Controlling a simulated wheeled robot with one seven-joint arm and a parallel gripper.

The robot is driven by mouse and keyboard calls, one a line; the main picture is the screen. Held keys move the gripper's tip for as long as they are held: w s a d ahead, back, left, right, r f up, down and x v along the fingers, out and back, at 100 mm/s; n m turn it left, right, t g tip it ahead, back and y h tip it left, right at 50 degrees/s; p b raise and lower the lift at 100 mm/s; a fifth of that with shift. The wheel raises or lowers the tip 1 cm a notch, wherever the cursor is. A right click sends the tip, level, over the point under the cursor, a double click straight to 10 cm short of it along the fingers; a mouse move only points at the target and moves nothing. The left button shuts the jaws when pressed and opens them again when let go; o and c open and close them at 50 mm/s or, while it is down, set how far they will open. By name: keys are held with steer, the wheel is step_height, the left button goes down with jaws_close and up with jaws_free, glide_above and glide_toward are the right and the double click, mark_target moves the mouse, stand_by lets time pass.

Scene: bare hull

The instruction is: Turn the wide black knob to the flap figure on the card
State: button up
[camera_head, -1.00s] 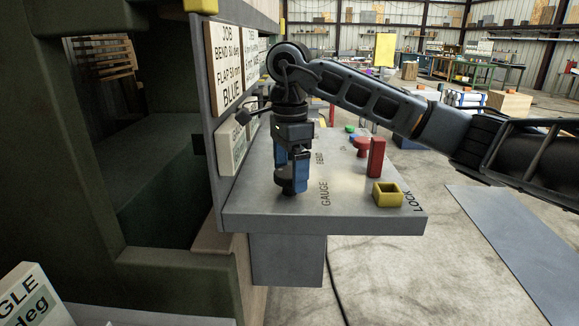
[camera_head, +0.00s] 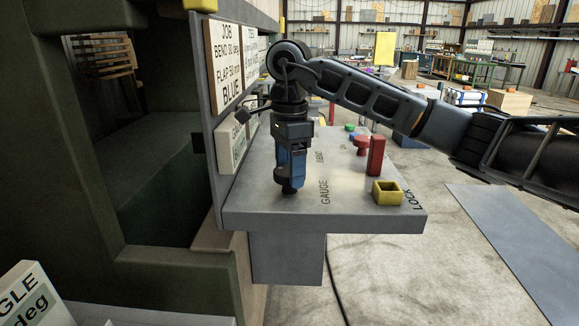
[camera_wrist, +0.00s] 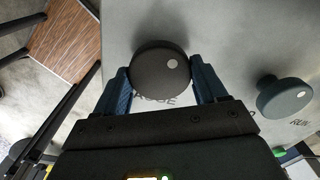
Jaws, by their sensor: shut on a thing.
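The wide black knob (camera_wrist: 160,68) is round, with a white dot on the right of its top. In the wrist view, the blue fingers of my gripper (camera_wrist: 160,80) are shut on its two sides. In the head view my gripper (camera_head: 290,182) points straight down at the panel's near left, hiding most of the knob. The job card (camera_head: 226,62) is on the upright board and reads BEND, apparently 30 deg, FLAP, apparently 50 mm, and BLUE. The GAUGE lettering lies beside the knob, partly hidden in the wrist view.
A smaller dark knob (camera_wrist: 284,95) with a white dot stands right of my gripper in the wrist view. A red upright block (camera_head: 376,155), a red knob (camera_head: 361,146) and a yellow square holder (camera_head: 387,193) stand on the grey panel (camera_head: 255,210). The upright board is close left.

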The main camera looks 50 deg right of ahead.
steer(key=shift+m+b, duration=0.3)
steer(key=m+b, duration=0.2)
steer(key=shift+f+m, duration=0.1)
steer(key=shift+m, duration=0.3)
steer(key=m+b, duration=0.2)
steer(key=m, duration=0.2)
steer(key=shift+m+b, duration=0.3)
steer(key=shift+b, duration=0.05)
steer(key=m+b, duration=0.2)
steer(key=m, duration=0.2)
steer(key=shift+m+b, duration=0.8)
steer(key=shift+m, duration=1)
steer(key=shift+r, duration=0.2)
steer(key=o, duration=1)
steer(key=shift+o, duration=0.2)
